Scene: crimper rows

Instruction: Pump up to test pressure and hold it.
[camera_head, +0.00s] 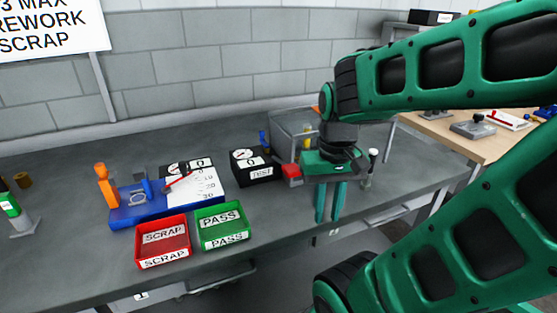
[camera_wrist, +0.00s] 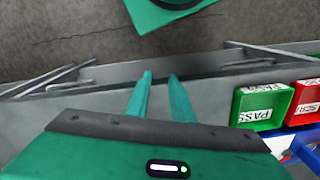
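A black gauge box (camera_head: 256,168) labelled TEST stands on the bench, with a white dial and a 0 on its top. A red block (camera_head: 291,173) sits at its right side. A grey, see-through tank or guard (camera_head: 288,127) stands behind, partly hidden by my arm. A pale-topped upright lever or knob (camera_head: 373,156) stands right of my gripper; I cannot tell if it is the pump handle. My gripper (camera_head: 328,218) points down near the bench's front edge, right of the gauge box. Its fingers show apart and empty in the wrist view (camera_wrist: 160,76).
A red SCRAP tray (camera_head: 163,248) and green PASS tray (camera_head: 223,234) stand near the bench's front edge. A blue fixture (camera_head: 130,217) with an orange handle (camera_head: 103,185) and a white scale card lies behind them. A wooden table (camera_head: 449,133) is at the right.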

